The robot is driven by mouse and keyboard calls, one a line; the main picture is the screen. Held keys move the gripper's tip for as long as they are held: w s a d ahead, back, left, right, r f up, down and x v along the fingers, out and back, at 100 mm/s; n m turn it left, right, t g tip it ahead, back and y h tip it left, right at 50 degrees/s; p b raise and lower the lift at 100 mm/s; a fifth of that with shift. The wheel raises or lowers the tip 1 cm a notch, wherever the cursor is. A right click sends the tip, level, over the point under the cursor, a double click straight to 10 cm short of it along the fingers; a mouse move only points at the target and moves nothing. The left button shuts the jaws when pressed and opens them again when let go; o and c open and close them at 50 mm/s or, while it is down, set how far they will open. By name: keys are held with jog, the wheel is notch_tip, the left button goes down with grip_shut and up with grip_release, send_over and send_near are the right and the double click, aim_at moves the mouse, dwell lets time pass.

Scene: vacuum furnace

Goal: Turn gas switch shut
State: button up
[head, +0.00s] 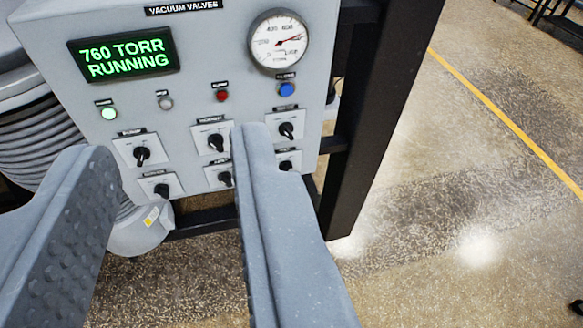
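A grey control panel (205,60) titled "VACUUM VALVES" carries two rows of black rotary switches on white plates. The upper row has a left switch (141,154), a middle switch (215,142) and a right switch (286,130). The lower row has a left switch (161,190), a middle switch (225,179) and a right switch (286,165). Their labels are too small to read surely, so I cannot tell which is the gas switch. My gripper (172,143) is open and empty before the panel. Its right finger partly covers the area between the middle and right switches.
A green display (123,54) reads "760 TORR RUNNING". A round gauge (278,42) sits at the upper right, above a row of small lamps. A dark frame post (370,110) stands right of the panel. The speckled floor (450,180) beyond is open, with a yellow line.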

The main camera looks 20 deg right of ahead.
jog(key=w+d+f+m+h+b, duration=0.15)
jog(key=w+d+f, duration=0.25)
jog(key=w+f, duration=0.5)
jog(key=w+d+f+m+b, duration=0.1)
jog(key=w+d+f+b, duration=0.25)
jog(key=w+f, duration=0.55)
jog(key=w+d+f+m+t+y+b, duration=0.1)
jog(key=w+d+f+b, duration=0.15)
jog(key=f, duration=1.25)
jog(key=w+d+f+m+t+y+b, duration=0.1)
jog(key=d+f+m+b, duration=0.15)
jog(key=f, duration=1.25)
jog(key=w+b, duration=0.1)
jog(key=w, duration=1.3)
jog(key=shift+d+r+n, duration=0.25)
jog(key=shift+d+n, duration=0.05)
jog(key=shift+d, duration=0.1)
grip_shut()
